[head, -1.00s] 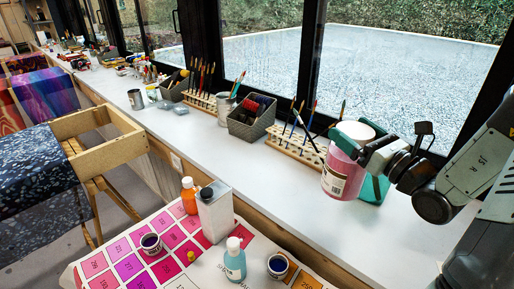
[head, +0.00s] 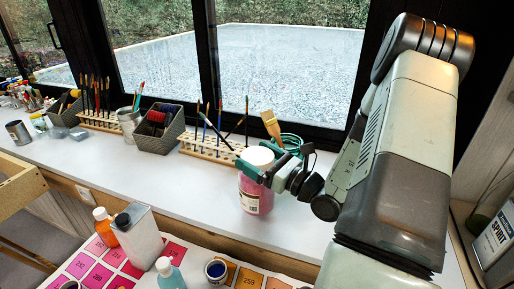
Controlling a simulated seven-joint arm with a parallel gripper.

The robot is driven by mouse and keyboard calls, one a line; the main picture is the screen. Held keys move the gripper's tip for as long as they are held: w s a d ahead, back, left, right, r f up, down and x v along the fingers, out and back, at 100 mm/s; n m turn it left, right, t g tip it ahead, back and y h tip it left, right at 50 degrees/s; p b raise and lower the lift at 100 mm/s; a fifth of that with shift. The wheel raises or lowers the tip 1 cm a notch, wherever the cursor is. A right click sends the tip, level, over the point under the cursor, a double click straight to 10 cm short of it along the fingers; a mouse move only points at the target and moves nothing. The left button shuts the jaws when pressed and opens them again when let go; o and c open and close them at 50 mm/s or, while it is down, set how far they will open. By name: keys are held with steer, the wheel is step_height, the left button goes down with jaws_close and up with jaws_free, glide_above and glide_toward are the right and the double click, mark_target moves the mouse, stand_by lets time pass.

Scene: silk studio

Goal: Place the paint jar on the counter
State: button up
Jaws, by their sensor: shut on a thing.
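The paint jar (head: 254,197) is pink with a pale lid and a white label. It is upright over the white counter (head: 180,182), near the brush rack. My gripper (head: 262,178) reaches in from the right and is shut on the jar near its top. The jar's base is close to the counter surface; I cannot tell whether it touches. The gripper fingers hide part of the jar's upper right side.
A wooden brush rack (head: 208,150) and a green coiled thing (head: 291,142) stand just behind the jar. A woven basket (head: 158,135) is further left. Bottles and a metal can (head: 137,238) stand on the colour chart in front. The counter left of the jar is clear.

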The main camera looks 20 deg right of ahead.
steer(key=shift+f, duration=1.25)
steer(key=o, duration=1.7)
steer(key=shift+f, duration=0.2)
steer(key=shift+r, duration=0.2)
steer(key=v, duration=1.2)
